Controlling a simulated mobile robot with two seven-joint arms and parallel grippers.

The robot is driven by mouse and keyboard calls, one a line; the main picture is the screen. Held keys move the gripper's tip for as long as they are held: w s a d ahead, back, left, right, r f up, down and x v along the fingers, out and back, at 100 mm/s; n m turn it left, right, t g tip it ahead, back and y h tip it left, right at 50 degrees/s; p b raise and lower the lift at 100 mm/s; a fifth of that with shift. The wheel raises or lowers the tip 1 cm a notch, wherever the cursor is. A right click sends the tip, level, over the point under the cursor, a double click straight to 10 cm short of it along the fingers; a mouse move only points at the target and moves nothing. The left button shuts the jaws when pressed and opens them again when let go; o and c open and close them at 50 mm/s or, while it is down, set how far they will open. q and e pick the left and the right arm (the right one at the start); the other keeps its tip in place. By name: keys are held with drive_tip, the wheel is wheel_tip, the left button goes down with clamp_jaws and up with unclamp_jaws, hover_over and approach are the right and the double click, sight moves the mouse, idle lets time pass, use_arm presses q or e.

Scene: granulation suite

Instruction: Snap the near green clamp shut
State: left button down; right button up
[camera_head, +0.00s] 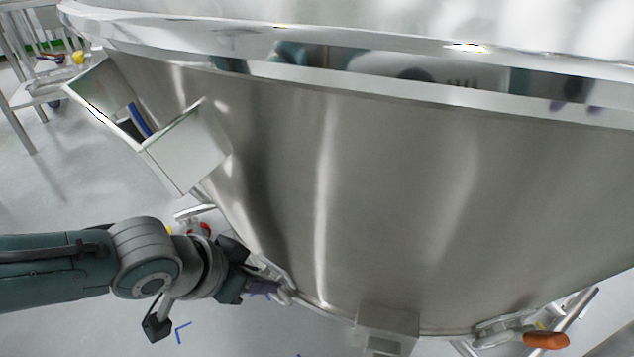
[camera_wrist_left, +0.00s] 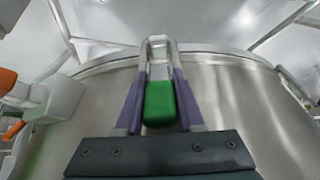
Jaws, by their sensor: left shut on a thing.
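The near green clamp (camera_wrist_left: 160,104) shows in the left wrist view, with a green grip and a metal loop running up from it toward the rim of the steel vessel (camera_wrist_left: 230,85). My left gripper (camera_wrist_left: 162,88) has its purple fingers on both sides of the green grip and is shut on it. In the head view my left gripper (camera_head: 268,288) is at the lower edge of the steel vessel (camera_head: 330,190). The green grip is hidden there. I cannot tell how far the clamp is closed. My right gripper is in neither view.
An open metal box (camera_head: 185,150) sticks out from the vessel's left side, above my left arm. An orange handle (camera_head: 546,340) is at the vessel's lower right edge. A metal table (camera_head: 35,95) stands at the far left. Grey floor (camera_head: 60,190) is open between.

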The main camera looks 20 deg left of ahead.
use_arm(q)
drive_tip(key=c, duration=0.5)
unclamp_jaws()
drive_tip(key=shift+r, duration=0.1)
drive_tip(key=shift+s+r+p, duration=0.1)
drive_tip(key=shift+r+p, duration=0.25)
drive_tip(key=shift+p, duration=0.05)
drive_tip(key=shift+p+v, duration=3.25)
drive_tip(key=shift+v, duration=1.3)
drive_tip(key=shift+s+f, duration=0.1)
